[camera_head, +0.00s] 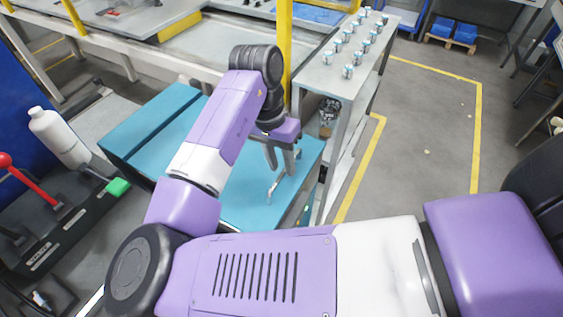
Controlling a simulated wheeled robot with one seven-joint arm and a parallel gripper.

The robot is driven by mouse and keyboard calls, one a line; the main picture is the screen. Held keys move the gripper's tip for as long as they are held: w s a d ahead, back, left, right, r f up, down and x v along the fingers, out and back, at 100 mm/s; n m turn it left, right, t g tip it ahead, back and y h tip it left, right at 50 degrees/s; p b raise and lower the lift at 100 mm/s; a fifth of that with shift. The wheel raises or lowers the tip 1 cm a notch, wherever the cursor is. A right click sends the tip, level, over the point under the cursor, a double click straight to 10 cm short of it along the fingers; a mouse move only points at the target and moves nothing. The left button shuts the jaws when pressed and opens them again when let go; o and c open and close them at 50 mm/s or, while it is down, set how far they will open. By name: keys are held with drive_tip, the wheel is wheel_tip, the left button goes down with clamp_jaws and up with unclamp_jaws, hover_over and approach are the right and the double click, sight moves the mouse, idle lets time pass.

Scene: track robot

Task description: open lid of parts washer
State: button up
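The parts washer is a teal box in the middle of the view, partly covered by my purple and white arm. Its flat teal lid (245,205) appears closed, lying level on top. A small pale metal handle (275,189) stands on the lid. My gripper (281,167) points down over the lid, just above and beside the handle. Its two grey fingers look spread apart with nothing seen between them. I cannot tell whether a fingertip touches the handle.
A grey metal bench (345,62) with several small cans stands close on the right of the washer. A yellow post (284,45) rises behind my wrist. On the left is a black unit with a red lever (32,180) and a white bottle (60,137). Open floor (425,130) lies right.

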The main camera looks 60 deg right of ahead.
drive_tip(key=shift+f, duration=0.25)
clamp_jaws()
idle(1.4)
